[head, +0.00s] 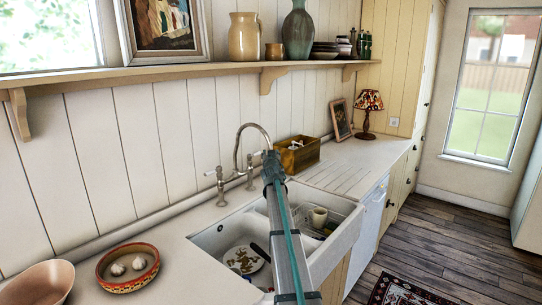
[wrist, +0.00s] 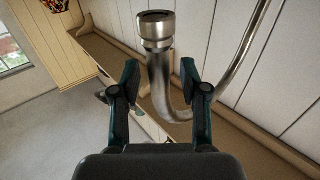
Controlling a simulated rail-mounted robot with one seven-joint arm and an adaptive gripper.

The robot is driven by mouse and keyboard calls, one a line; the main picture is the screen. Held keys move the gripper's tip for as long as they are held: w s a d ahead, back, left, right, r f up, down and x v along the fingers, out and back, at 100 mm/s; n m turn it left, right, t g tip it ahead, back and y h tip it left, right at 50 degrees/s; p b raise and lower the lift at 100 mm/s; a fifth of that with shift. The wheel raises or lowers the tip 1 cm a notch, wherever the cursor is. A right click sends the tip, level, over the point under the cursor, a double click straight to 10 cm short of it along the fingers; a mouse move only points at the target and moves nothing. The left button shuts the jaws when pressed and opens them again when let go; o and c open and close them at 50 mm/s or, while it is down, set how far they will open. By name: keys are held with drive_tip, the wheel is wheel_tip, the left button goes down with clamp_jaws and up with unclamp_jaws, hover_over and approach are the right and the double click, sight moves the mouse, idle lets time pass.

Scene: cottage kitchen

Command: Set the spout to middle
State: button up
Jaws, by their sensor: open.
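The metal spout (head: 238,141) rises in a high arch from the tap behind the white sink (head: 344,239). Its outlet end reaches toward my gripper (head: 271,160), which partly hides it. In the wrist view the spout's round nozzle (wrist: 156,30) and curved tube (wrist: 163,88) lie between the two fingers of my gripper (wrist: 160,70). The fingers are open, one on each side of the tube. I cannot tell whether either finger touches it. My arm crosses over the sink and hides its middle part, so the spout's exact angle over the basins is hard to tell.
Tap handles (head: 219,184) stand beside the spout's base. A patterned plate (head: 244,260) lies in the left basin and a mug (head: 319,217) in the right. A wooden box (head: 298,155) stands close behind my gripper. A bowl with garlic (head: 127,270) sits at left.

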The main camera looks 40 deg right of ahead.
drive_tip(key=v, duration=1.2)
